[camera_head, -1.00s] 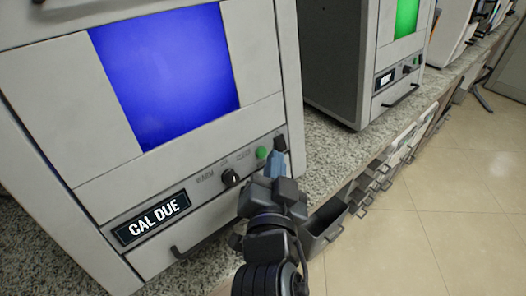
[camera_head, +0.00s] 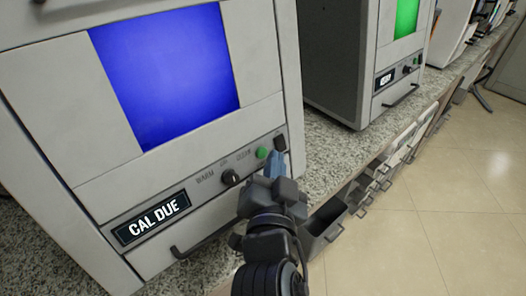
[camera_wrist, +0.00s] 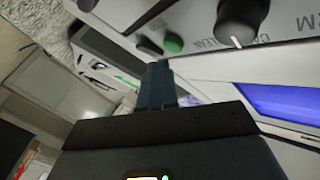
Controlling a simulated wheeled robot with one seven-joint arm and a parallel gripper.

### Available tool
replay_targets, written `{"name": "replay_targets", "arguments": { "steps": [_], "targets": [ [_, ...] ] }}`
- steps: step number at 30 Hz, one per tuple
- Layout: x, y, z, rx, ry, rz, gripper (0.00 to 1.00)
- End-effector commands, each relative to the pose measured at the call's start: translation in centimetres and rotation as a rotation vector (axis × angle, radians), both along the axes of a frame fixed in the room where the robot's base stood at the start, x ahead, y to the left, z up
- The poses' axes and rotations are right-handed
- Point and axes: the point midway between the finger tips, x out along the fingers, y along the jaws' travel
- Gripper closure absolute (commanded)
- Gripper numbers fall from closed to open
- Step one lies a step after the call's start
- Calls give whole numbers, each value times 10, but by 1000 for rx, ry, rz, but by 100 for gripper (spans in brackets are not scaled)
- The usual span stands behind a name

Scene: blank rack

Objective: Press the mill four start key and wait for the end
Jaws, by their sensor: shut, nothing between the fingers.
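A pale grey machine (camera_head: 60,150) with a lit blue window (camera_head: 165,75) fills the left of the head view. Its display (camera_head: 151,218) reads CAL DUE. Its sloping panel has a dark knob (camera_head: 230,177), a round green button (camera_head: 261,153) and a black key (camera_head: 280,143) at the right end. My gripper (camera_head: 276,158) is shut and empty, its tips close to the green button and black key. In the wrist view, the fingers (camera_wrist: 158,78) point toward the green button (camera_wrist: 174,44) and black button (camera_wrist: 148,45); contact cannot be told. No mill number is readable.
A second machine (camera_head: 335,60) with a green window (camera_head: 407,17) stands farther right on the speckled counter (camera_head: 325,150). A handle bar (camera_head: 205,242) sticks out below the near panel. Open drawers (camera_head: 325,232) jut from the counter front. The tiled floor (camera_head: 430,220) is clear at right.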

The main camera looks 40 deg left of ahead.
Motion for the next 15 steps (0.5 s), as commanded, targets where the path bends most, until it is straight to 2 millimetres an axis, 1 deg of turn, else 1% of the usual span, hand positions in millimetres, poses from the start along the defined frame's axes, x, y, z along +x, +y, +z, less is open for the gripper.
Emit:
{"name": "replay_targets", "arguments": {
  "steps": [15],
  "targets": [
    [1,8,-2,0,0,-1,100]
  ]
}}
